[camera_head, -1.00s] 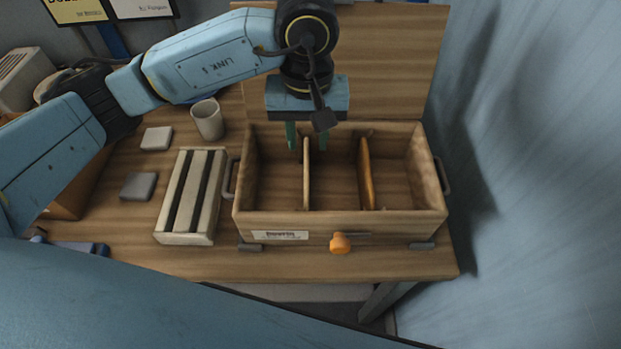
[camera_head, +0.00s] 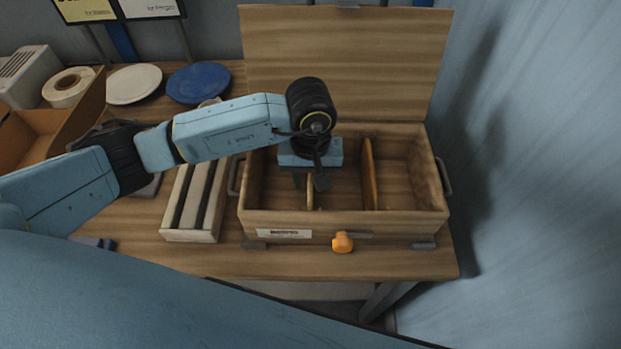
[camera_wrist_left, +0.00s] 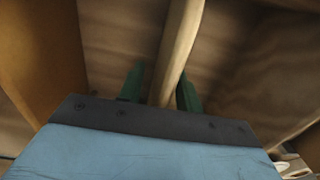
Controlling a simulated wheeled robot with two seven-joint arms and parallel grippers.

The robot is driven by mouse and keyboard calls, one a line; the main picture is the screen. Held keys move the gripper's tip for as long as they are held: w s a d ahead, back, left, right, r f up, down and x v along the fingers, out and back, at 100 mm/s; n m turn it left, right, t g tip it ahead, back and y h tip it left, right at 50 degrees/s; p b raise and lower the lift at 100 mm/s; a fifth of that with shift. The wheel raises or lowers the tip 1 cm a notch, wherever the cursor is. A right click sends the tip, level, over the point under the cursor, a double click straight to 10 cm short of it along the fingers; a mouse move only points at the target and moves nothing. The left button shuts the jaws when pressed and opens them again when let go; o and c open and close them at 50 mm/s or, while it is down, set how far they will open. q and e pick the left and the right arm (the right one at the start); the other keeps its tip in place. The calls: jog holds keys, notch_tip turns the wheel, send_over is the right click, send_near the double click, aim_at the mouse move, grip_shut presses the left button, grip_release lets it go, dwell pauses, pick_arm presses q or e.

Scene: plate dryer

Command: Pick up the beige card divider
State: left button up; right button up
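The beige card divider (camera_head: 310,196) stands upright across the wooden box (camera_head: 342,222), left of an orange-brown divider (camera_head: 369,175). My left gripper (camera_head: 310,182) is lowered into the box over the beige divider, and its wrist hides the divider's far part. In the left wrist view the beige divider (camera_wrist_left: 180,45) runs between the two green fingers of my left gripper (camera_wrist_left: 163,88). A gap shows between the left finger and the divider; the right finger is close to it, and I cannot tell if it touches. My right gripper is not in view.
The box lid (camera_head: 340,60) stands open behind. A slotted beige rack (camera_head: 195,200) is left of the box. A white plate (camera_head: 134,84) and a blue plate (camera_head: 199,82) lie at the back left. An orange knob (camera_head: 342,243) is at the box front.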

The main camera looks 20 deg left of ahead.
pick_arm(q)
jog(key=shift+f, duration=0.1)
jog(key=shift+c, duration=0.3)
grip_shut()
notch_tip(320, 180, up, 18)
jog(key=b, duration=0.1)
jog(key=shift+b, duration=0.35)
dwell(0.3)
